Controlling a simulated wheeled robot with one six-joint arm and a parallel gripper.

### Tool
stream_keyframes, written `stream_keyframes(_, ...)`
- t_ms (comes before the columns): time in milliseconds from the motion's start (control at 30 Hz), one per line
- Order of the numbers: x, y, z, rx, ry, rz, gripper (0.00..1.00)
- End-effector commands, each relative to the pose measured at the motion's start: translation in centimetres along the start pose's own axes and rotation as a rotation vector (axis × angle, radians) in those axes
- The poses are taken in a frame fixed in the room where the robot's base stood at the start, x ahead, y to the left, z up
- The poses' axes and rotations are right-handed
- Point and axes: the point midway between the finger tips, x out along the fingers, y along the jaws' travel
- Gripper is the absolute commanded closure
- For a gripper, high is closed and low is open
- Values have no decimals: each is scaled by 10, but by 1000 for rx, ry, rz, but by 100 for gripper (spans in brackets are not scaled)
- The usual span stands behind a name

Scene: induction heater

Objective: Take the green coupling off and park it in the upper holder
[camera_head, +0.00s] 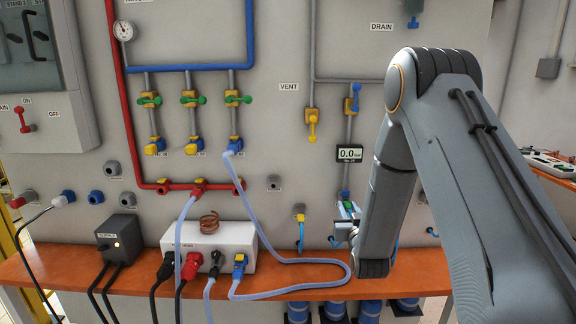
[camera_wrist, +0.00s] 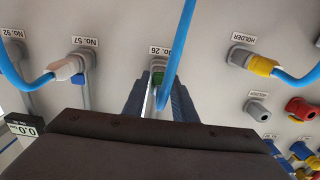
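The green coupling (camera_wrist: 158,78) sits at the port labelled No. 26 in the wrist view, with a blue hose (camera_wrist: 176,50) running from it across the view. In the head view the green coupling (camera_head: 348,207) is low on the panel, partly hidden by my gripper (camera_head: 345,228). In the wrist view my gripper (camera_wrist: 159,95) has a finger on each side of the coupling, with gaps visible; it looks open. An empty grey holder (camera_wrist: 257,107) shows at the right; it is the higher, empty one in the head view (camera_head: 273,183). Another holder (camera_wrist: 240,58) carries a yellow coupling (camera_wrist: 262,66).
A white-tipped hose (camera_wrist: 66,70) is on port No. 57, beside my gripper. Red and blue fittings (camera_wrist: 300,108) stand at the wrist view's right.

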Motion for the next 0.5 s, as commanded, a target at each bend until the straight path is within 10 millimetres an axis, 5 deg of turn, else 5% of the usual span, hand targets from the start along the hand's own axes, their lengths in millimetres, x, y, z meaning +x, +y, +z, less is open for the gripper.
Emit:
stream_keyframes(133,0,0,0,0,0,0,100)
stream_keyframes(500,-6,0,0,0,-1,0,100)
